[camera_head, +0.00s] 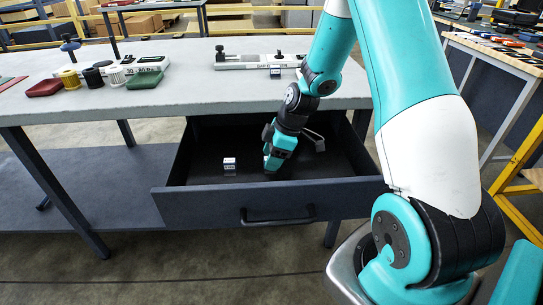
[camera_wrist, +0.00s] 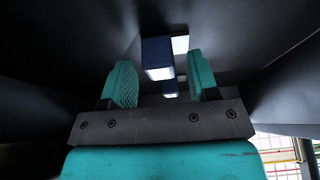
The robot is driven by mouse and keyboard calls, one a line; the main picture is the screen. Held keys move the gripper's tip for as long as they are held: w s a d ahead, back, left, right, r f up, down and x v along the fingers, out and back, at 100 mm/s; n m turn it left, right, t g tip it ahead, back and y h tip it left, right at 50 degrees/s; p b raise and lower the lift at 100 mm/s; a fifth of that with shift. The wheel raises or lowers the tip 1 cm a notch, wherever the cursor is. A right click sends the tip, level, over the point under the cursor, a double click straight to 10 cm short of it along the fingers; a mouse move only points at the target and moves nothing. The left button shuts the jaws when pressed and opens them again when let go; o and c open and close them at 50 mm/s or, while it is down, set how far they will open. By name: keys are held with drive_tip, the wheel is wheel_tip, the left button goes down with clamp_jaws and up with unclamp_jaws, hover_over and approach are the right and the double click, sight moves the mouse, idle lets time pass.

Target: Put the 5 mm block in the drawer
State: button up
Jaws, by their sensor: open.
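The drawer (camera_head: 185,200) under the grey bench is pulled open. A small block with white faces and a dark band (camera_head: 229,163) sits on its floor, left of my gripper. My gripper (camera_head: 270,170) reaches down into the drawer, apart from that block. In the wrist view my gripper (camera_wrist: 159,62) has its fingers spread. A dark blue block with a white end (camera_wrist: 157,55) shows in the gap between them, with space to each side; I cannot tell its distance. Another small dark block (camera_head: 275,73) is on the bench. No size marking is readable.
A white gauge bar (camera_head: 255,60) lies on the bench above the drawer. Spools (camera_head: 92,78), a red case (camera_head: 45,88) and a green case (camera_head: 145,80) are at left. A grey metal piece (camera_head: 318,141) is in the drawer's right rear. The drawer's front left is clear.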

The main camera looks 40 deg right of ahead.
drive_tip(key=a+p+v, duration=0.1)
drive_tip(key=p+v, duration=0.1)
drive_tip(key=v, duration=1)
drive_tip(key=s+a+r+m+g, duration=0.1)
drive_tip(key=s+a+r, duration=0.3)
drive_tip(key=a, duration=0.5)
drive_tip(key=s+a+r+m, duration=0.1)
drive_tip(key=s+a+r, duration=0.3)
drive_tip(key=a, duration=0.5)
drive_tip(key=s+a+r+m+g, duration=0.1)
drive_tip(key=s+a+r+m, duration=0.1)
drive_tip(key=s+a, duration=0.5)
drive_tip(key=s, duration=0.4)
drive_tip(key=shift+s+a+r+g, duration=0.3)
drive_tip(key=shift+s+r, duration=0.05)
drive_tip(key=shift+r, duration=0.05)
drive_tip(key=shift+d, duration=0.1)
